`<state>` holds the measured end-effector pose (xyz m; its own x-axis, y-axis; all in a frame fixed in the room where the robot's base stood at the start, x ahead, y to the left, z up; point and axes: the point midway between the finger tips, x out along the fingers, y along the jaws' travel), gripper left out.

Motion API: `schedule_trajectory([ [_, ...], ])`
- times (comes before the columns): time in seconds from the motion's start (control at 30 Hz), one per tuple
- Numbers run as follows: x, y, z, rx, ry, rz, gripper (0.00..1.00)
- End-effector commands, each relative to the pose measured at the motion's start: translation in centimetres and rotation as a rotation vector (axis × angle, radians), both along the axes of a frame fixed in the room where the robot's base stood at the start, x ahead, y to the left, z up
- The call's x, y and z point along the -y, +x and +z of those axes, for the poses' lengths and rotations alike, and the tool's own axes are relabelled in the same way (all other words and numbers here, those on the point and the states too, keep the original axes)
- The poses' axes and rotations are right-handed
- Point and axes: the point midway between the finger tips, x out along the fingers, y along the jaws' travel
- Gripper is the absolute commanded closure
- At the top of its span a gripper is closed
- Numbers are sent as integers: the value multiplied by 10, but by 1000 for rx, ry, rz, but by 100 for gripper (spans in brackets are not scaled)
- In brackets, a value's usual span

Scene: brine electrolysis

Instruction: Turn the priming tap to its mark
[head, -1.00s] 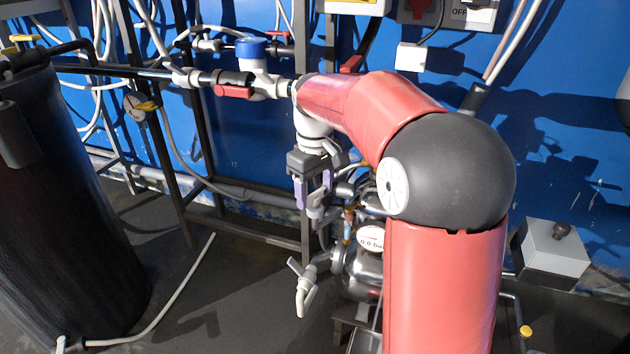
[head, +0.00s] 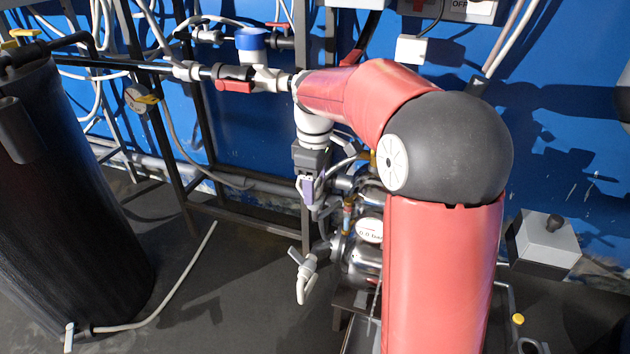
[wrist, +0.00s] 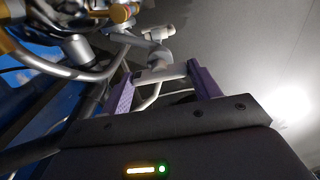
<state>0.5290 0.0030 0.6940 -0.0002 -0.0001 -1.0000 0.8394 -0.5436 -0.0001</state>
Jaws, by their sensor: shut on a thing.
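My gripper (head: 307,192), with purple fingers, points down at the pump pipework in the head view. In the wrist view the fingers of my gripper (wrist: 162,84) stand on either side of a pale grey bar, which looks like the handle of the priming tap (wrist: 160,73). They are shut on it. In the head view the handle is mostly hidden by the fingers. I cannot make out the tap's mark in either view.
A steel pump with a pressure display (head: 369,231) stands right of the gripper, partly behind my arm. A red-handled valve (head: 235,86) and a blue-capped fitting (head: 251,42) sit on the pipe above. A black tank (head: 60,190) stands left; floor between is mostly clear.

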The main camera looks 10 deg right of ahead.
Motion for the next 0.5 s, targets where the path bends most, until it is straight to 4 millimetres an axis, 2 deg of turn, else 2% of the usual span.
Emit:
schedule_trajectory([
  [0.23, -1, 1, 1, 4, 0, 3, 61],
  [0.27, -1, 1, 1, 4, 0, 3, 37],
  [0.4, 0, 1, 0, 2, 0, 2, 19],
  [0.5, 0, 0, 0, 1, 0, 2, 16],
])
